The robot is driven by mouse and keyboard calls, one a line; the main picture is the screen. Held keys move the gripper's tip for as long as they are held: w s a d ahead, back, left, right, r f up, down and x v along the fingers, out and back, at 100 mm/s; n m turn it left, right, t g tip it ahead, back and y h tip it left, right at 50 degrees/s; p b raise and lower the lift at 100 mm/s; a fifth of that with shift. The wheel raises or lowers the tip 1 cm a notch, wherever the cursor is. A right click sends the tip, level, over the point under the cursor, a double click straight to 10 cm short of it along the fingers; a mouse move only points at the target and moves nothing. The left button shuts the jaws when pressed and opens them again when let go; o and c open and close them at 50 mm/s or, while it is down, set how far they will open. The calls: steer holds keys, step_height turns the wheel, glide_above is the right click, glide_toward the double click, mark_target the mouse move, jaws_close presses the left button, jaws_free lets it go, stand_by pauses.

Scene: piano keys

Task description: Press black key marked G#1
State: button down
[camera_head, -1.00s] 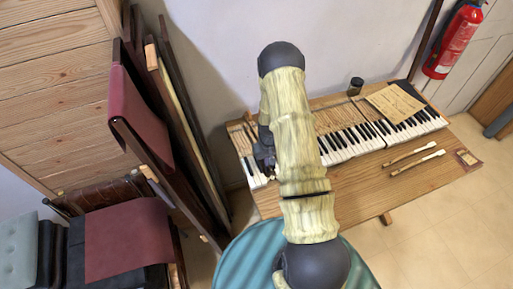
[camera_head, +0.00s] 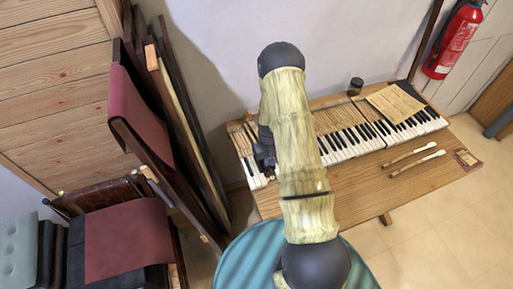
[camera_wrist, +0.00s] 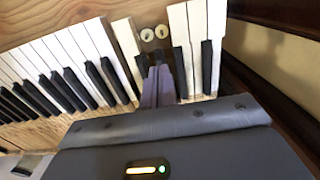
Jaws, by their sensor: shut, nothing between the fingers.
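The keyboard (camera_head: 345,143) lies on the wooden table, with white and black keys. My gripper (camera_wrist: 160,75) is shut and empty at its low end, over a gap where white keys are absent. A black key (camera_wrist: 142,66) stands close beside the fingers on the left in the wrist view; another black key (camera_wrist: 182,72) is close on their right. A further black key (camera_wrist: 207,66) lies near the keyboard's end. No G#1 mark is readable, so I cannot tell which key bears it. Contact between fingertips and any key is unclear. In the head view my arm hides part of the keyboard.
Two round pale discs (camera_wrist: 154,32) lie in the gap. Two loose keys (camera_head: 413,160) and a small card (camera_head: 467,158) lie on the table (camera_head: 345,188) at right. A paper sheet (camera_head: 394,103) and dark jar (camera_head: 356,86) are behind the keys. Leaning boards (camera_head: 180,130) stand left.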

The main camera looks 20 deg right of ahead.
steer(key=shift+f, duration=0.1)
stand_by(0.5)
steer(key=shift+f+b, duration=1)
steer(key=shift+f, duration=0.1)
steer(key=shift+r+p, duration=0.8)
steer(key=shift+r, duration=0.75)
step_height(320, 180, up, 6)
steer(key=p, duration=0.3)
